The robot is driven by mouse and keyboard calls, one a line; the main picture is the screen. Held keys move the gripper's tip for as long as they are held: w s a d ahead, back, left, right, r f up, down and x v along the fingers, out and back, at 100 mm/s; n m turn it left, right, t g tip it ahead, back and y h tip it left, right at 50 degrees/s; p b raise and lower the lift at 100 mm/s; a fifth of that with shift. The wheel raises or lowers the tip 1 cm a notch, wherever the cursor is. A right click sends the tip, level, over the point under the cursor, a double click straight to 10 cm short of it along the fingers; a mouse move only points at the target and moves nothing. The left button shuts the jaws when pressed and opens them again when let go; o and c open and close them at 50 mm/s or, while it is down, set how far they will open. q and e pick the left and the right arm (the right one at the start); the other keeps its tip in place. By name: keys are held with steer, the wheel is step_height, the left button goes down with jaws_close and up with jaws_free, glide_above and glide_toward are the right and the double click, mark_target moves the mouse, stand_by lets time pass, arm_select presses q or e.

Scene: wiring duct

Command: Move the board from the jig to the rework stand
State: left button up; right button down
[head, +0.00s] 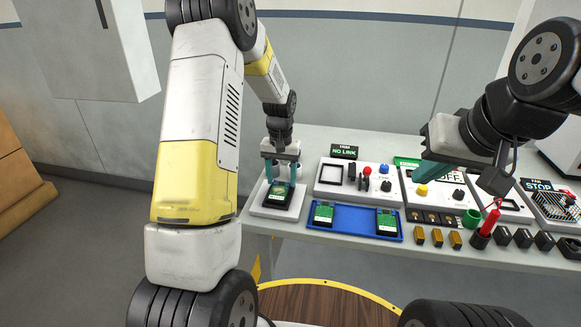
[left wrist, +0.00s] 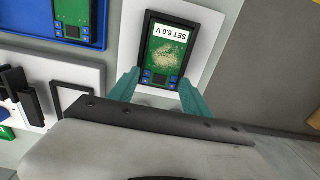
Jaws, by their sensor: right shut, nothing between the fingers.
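A green board (head: 279,192) in a dark frame lies on a white stand (head: 258,207) at the table's left end. In the left wrist view this board (left wrist: 165,50) carries a "SET 6.0 V" label and a pale brown patch. My left gripper (head: 280,178) points down over it, its teal fingers apart at either side of the board's near end; contact is not clear. My right gripper (head: 428,172) is shut and empty above the panels at the right.
A blue tray (head: 354,222) with two green boards lies in front of the fixture.

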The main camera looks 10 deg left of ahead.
mark_target(282, 183)
arm_select(q)
steer(key=o, duration=0.4)
steer(key=shift+c, duration=0.2)
steer(key=shift+r, duration=0.1)
step_height(282, 183, up, 6)
steer(key=shift+r, duration=0.8)
